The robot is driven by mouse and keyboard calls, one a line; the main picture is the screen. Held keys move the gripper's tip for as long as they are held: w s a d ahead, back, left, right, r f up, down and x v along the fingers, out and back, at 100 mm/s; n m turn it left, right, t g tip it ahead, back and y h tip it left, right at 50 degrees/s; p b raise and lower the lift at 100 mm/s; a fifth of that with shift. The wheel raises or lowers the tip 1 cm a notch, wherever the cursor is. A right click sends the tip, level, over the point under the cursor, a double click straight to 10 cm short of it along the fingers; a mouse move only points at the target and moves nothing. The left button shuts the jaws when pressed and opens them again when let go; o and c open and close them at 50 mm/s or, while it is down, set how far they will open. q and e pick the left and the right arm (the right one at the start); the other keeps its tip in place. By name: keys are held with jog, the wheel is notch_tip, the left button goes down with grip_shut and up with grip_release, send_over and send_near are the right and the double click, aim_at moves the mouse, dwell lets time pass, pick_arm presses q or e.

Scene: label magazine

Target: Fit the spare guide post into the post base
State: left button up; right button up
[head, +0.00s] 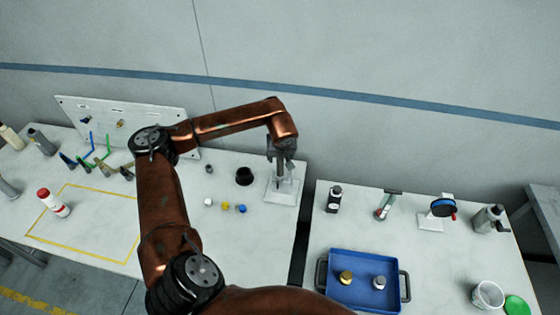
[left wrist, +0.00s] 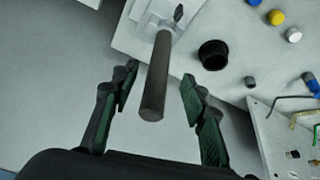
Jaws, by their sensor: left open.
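The grey guide post (left wrist: 155,80) is a plain dark cylinder that stands up from a pale plate, the post base (left wrist: 155,18), in the left wrist view. Its near end lies between the fingers of my left gripper (left wrist: 160,77), which is open with a gap on both sides. A small dark upright piece (left wrist: 179,12) is beside the post's far end. In the head view my left gripper (head: 283,148) points down over the post base (head: 285,193) at the right edge of the left table. I cannot tell how deep the post sits. My right gripper is not in view.
A black cup (head: 244,176), a small grey piece (head: 209,169) and white, yellow and blue caps (head: 225,206) stand left of the base. A white pegboard (head: 80,108) is at the back left. A blue tray (head: 345,262) is on the right table, past a gap.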

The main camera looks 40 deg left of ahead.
pick_arm(q)
jog(key=v, duration=0.6)
jog(key=shift+r, duration=0.2)
jog(key=shift+s, duration=0.1)
